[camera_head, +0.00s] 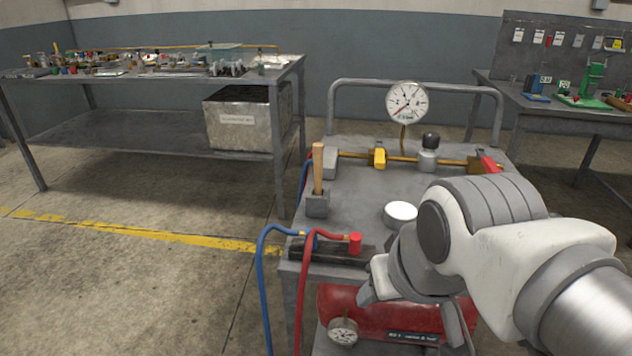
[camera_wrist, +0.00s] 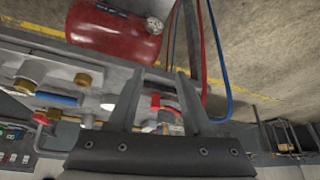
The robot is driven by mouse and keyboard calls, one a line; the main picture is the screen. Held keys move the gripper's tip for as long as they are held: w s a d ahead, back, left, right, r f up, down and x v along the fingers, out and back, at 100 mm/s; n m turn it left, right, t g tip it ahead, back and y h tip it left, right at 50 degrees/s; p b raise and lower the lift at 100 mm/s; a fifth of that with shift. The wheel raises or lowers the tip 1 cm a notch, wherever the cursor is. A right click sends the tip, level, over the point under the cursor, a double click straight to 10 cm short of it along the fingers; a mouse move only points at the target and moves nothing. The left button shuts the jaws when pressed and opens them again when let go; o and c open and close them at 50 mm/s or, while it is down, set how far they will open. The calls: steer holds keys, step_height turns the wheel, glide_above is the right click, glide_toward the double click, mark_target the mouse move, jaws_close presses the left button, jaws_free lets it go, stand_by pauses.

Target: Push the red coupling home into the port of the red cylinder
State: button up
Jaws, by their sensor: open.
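The red coupling (camera_head: 355,243) is on the end of the red hose (camera_head: 305,250), at the dark block on the cart's front edge. Whether it is seated there I cannot tell. The red cylinder (camera_head: 358,302) lies below the cart top, its gauge (camera_head: 343,331) facing out; the cylinder also shows in the wrist view (camera_wrist: 112,35). I cannot make out its port. My gripper (camera_head: 415,322) is open, in front of the cylinder and right of the coupling in the head view. Its spread fingers (camera_wrist: 160,78) show nothing gripped in the wrist view.
A blue hose (camera_head: 264,290) hangs beside the red one. The cart top (camera_head: 360,190) carries a wooden-handled tool (camera_head: 318,168), a white round lid (camera_head: 400,213), a yellow-handled pipe and a gauge (camera_head: 407,101). Cluttered benches stand behind; floor at left is clear.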

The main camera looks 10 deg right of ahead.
steer(key=shift+o, duration=1)
steer(key=shift+r, duration=0.2)
step_height(320, 180, up, 15)
steer(key=m+g+p, duration=0.6)
steer(key=p, duration=2)
glide_above(352, 235)
steer(key=shift+f, duration=0.2)
steer(key=shift+b, duration=0.3)
step_height(352, 235, down, 12)
steer(key=b, duration=0.2)
steer(key=shift+f+b, duration=0.15)
steer(key=shift+b, duration=0.15)
